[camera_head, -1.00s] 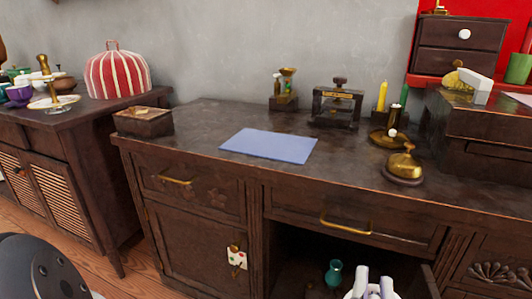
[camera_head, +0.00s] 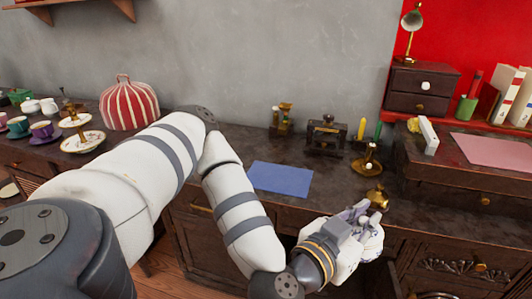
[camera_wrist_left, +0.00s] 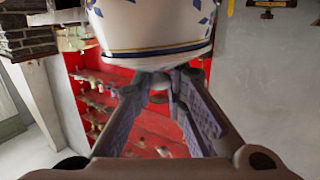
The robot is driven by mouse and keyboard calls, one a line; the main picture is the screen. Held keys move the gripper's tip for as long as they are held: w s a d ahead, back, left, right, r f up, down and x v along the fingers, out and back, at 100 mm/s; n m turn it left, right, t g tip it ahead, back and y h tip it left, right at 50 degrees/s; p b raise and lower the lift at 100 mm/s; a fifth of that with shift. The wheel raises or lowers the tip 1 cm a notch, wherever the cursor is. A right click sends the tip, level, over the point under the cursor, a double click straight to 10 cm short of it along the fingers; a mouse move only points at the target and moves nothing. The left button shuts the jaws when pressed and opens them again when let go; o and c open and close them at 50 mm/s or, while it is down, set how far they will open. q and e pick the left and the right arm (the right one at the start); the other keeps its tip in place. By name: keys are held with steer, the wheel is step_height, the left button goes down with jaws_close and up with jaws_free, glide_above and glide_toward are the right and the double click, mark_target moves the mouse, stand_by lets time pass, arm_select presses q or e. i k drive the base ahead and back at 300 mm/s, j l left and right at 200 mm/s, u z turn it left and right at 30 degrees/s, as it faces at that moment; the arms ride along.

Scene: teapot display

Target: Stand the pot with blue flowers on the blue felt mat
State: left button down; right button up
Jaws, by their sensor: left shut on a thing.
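The white pot with blue flowers (camera_wrist_left: 150,25) fills the top of the left wrist view, with a blue and gold band near its base. My left gripper (camera_wrist_left: 160,82) is shut on it at the fingertips; the pot's upper part is out of that view. In the head view my left gripper (camera_head: 362,220) is in front of the dark desk, right of and nearer than the mat; the pot is hard to tell apart from the gripper there. The blue felt mat (camera_head: 280,179) lies flat and bare on the desk. My right gripper is not in view.
On the desk (camera_head: 335,190) behind the mat stand a brass grinder (camera_head: 284,120) and a dark press (camera_head: 326,135). Right are a candle holder (camera_head: 367,162) and a brass bell (camera_head: 377,196). My left arm covers the desk's left part.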

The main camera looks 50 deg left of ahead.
mark_target(279, 178)
steer(key=j+u, duration=0.1)
steer(key=u, duration=0.3)
steer(key=i+j+u, duration=0.1)
steer(key=u, duration=0.3)
steer(key=i+j+u, duration=0.1)
steer(key=u, duration=0.75)
steer(key=i+j, duration=0.05)
steer(key=i, duration=0.05)
